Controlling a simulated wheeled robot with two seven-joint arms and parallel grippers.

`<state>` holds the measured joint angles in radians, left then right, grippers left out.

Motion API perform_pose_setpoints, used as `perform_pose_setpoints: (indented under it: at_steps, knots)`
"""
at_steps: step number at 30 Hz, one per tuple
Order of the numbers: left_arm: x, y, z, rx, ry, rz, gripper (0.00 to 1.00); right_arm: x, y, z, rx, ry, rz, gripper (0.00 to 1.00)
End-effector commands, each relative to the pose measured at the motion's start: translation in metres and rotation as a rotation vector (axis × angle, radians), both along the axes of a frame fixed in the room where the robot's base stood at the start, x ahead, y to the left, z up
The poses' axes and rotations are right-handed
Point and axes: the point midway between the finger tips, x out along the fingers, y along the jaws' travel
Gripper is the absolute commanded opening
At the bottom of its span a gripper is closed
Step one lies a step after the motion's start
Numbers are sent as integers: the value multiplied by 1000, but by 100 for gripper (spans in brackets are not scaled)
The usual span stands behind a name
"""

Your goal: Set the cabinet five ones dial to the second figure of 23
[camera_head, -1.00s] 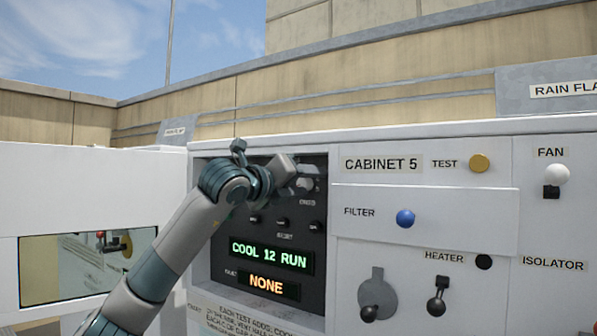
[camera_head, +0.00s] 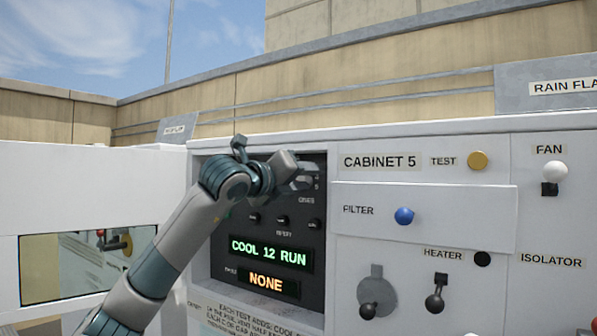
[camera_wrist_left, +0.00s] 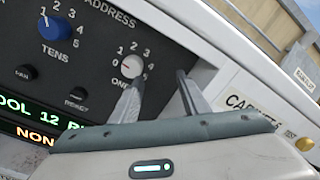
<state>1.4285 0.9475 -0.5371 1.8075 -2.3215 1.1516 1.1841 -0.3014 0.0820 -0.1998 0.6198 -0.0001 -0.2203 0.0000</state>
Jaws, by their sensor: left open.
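The cabinet five ones dial (camera_wrist_left: 130,66) is a white knob on the black panel in the left wrist view, with figures around it. Its exact setting is too small to read. My left gripper (camera_wrist_left: 161,92) is open. One finger is just below the dial and the other is to its right; neither is clearly touching it. In the head view my left gripper (camera_head: 304,176) is in front of the panel's upper right, covering the dial; the ONES label shows below it. My right gripper is in neither current view.
The blue tens dial (camera_wrist_left: 54,27) is left of the ones dial, its mark near 1. The display (camera_head: 268,253) reads COOL 12 RUN, and the fault display (camera_head: 266,283) reads NONE. The recess's right edge and the TEST button (camera_head: 478,161) lie to the right.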

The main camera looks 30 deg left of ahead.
Motion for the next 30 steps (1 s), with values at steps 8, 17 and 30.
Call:
perform_pose_setpoints:
  at_steps: [8, 17, 30]
  knots:
    - [4, 3, -8, -2, 16, 7, 46, 2, -2, -1, -2, -3, 0, 31]
    - [4, 4, -7, -2, 16, 8, 46, 2, 2, -1, 3, -2, -2, 31]
    - [4, 4, -7, -1, 14, 11, 46, 3, 6, 0, 6, -3, 0, 31]
